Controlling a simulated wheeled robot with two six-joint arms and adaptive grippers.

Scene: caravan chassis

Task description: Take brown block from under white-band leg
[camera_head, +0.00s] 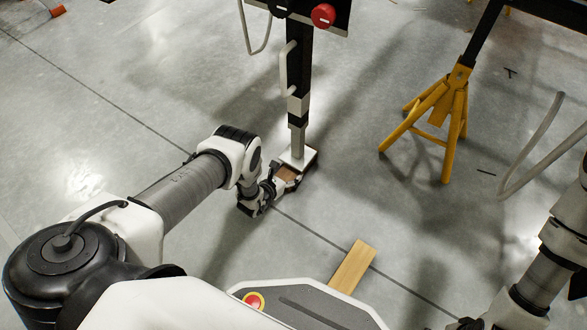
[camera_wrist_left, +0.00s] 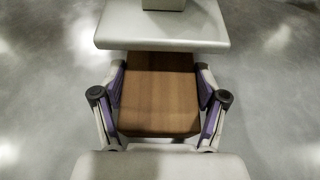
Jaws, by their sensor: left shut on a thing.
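The white-band leg (camera_head: 298,105) hangs down at the centre of the head view, a dark post with a white band and a pale foot plate (camera_head: 297,158) at its bottom. The foot plate also shows at the top of the left wrist view (camera_wrist_left: 160,32). The brown block (camera_wrist_left: 158,95) lies at the plate's near side, its far end hidden by the plate. My left gripper (camera_head: 281,181) is shut on the block, one finger on each side, as the left wrist view shows (camera_wrist_left: 160,100). I cannot tell whether block and plate touch. My right gripper (camera_head: 470,324) shows only partly at the bottom edge.
A yellow stand (camera_head: 447,110) is on the floor at the right. A light wooden board (camera_head: 352,267) lies near my base. A grey hose or tube (camera_head: 530,150) curves at the far right. The grey floor left of the leg is clear.

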